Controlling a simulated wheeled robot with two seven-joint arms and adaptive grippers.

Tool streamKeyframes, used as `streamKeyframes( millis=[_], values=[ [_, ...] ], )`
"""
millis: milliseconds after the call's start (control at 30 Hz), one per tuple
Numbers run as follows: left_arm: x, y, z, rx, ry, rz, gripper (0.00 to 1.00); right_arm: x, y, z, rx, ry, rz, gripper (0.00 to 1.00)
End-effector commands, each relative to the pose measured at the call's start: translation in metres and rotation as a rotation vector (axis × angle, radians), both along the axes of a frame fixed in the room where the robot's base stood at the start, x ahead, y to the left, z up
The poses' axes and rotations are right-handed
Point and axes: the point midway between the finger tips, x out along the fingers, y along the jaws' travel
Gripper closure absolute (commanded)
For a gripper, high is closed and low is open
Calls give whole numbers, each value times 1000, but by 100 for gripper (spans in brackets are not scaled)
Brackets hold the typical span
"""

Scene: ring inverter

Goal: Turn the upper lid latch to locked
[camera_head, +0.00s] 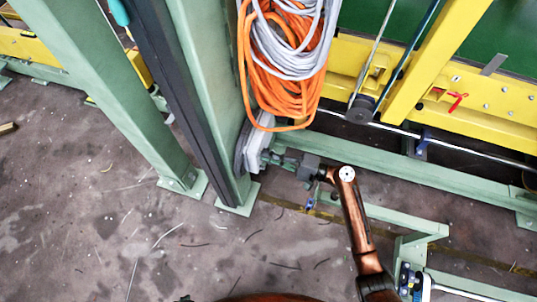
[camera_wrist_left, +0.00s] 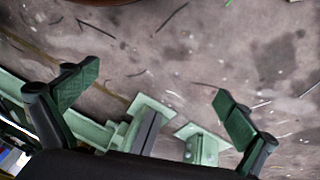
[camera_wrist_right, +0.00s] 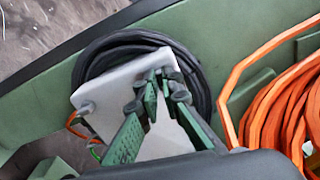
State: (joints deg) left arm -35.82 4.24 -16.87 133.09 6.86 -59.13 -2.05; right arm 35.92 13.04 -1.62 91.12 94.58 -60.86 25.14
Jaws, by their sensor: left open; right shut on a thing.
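The inverter box, with a light grey lid (camera_wrist_right: 118,88), is mounted on a green post; its pale side (camera_head: 254,148) shows in the head view. My right gripper (camera_wrist_right: 160,84) is shut at the lid's edge on a small grey part that appears to be the upper lid latch. The fingertips mostly hide this latch, so its angle cannot be told. A second small grey knob (camera_wrist_right: 87,106) sits at the lid's left corner. My right gripper (camera_head: 277,157) reaches the box from the right in the head view. My left gripper (camera_wrist_left: 155,92) is open and empty above the floor.
A black cable coil (camera_wrist_right: 115,47) lies behind the lid. Orange cable (camera_head: 245,60) and grey cable (camera_head: 290,50) hang just above my right gripper. Green posts (camera_head: 130,100) stand left; yellow beams (camera_head: 455,110) are at right. Open floor (camera_head: 70,200) lies at lower left.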

Motion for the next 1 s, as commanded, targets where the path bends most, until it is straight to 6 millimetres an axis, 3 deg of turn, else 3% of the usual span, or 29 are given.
streamKeyframes(
  millis=[333,867,900,1000],
  values=[
    [11,-9,-13,-27,-57,10,0,0,0,-2,-45,-132,0,100],
    [14,-11,-14,-33,-69,13,0,0,0,-2,-53,-155,1,100],
    [14,-11,-14,-33,-69,13,0,0,0,-2,-53,-155,1,92],
    [14,-11,-14,-33,-69,13,0,0,0,-2,-53,-154,1,86]
  ],
)
